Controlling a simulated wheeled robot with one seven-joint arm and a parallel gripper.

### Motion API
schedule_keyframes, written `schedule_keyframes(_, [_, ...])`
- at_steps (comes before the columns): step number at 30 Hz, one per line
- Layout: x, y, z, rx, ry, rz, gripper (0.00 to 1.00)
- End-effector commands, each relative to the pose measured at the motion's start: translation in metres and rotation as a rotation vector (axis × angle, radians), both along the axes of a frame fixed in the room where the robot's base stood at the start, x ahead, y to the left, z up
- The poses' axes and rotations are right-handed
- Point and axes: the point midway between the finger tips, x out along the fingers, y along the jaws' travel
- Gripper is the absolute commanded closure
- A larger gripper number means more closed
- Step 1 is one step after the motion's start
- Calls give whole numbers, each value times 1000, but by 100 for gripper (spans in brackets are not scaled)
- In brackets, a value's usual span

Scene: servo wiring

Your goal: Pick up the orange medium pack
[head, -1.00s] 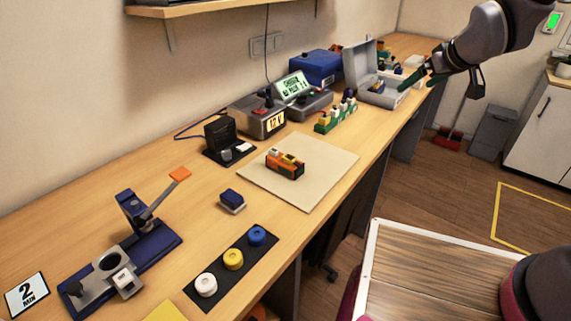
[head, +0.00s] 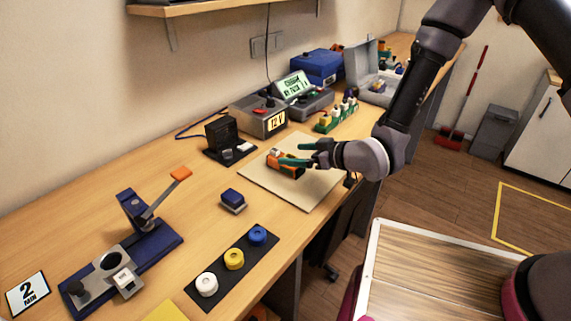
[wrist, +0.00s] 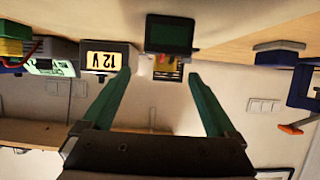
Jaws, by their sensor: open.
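The orange medium pack (head: 285,170) lies on the beige mat (head: 314,186) on the workbench. It is orange with dark parts and a white piece on top. My gripper (head: 296,154) has green fingers, is open, and reaches in from the right. In the head view its fingers cross in front of the pack and hide part of it. In the wrist view my gripper (wrist: 158,85) has its fingers spread, with nothing held. A dark box shape with a yellow label shows beyond and between the fingertips there; I cannot tell for certain whether it is the pack.
The 12 V unit (head: 262,117) and a black device (head: 222,134) stand behind the mat. A row of small packs (head: 334,116) is at the back right. A blue block (head: 232,198), a lever press (head: 135,225) and a strip with coloured discs (head: 233,259) lie toward the front left.

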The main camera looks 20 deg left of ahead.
Motion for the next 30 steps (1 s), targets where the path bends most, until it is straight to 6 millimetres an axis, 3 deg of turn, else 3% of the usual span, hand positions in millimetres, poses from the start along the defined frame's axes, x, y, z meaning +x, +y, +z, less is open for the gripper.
schedule_keyframes(8, [5, 23, -10, -2, 1, 0, 7])
schedule_keyframes(16, [11, 57, -26, 0, 0, 0, 7])
schedule_keyframes(26, [14, 63, -29, -2, 1, -1, 7])
schedule_keyframes(30, [14, 63, -29, -2, 1, -1, 61])
